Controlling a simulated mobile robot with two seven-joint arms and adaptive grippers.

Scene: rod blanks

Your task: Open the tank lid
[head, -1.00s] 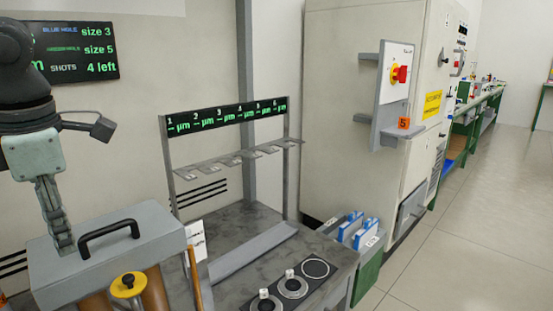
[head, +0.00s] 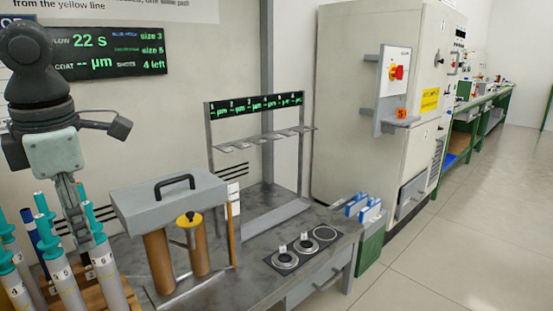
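The tank lid appears to be the grey box-shaped cover (head: 150,207) with a black bar handle (head: 174,187) on top, in the middle left of the head view. It sits level above brown cylinders (head: 159,262). I cannot see any gap that shows it raised. My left gripper (head: 84,240) points down to the left of the cover, apart from the handle, in front of the syringe-like tubes. Its fingers look close together from this side, and I cannot tell whether they are open. Nothing shows clearly between them. My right gripper is out of view.
Numbered tubes with teal tops (head: 62,280) stand in a wooden rack at lower left. A slotted rack (head: 245,140) stands behind, and round dials (head: 302,245) lie right. The grey bench between is mostly clear.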

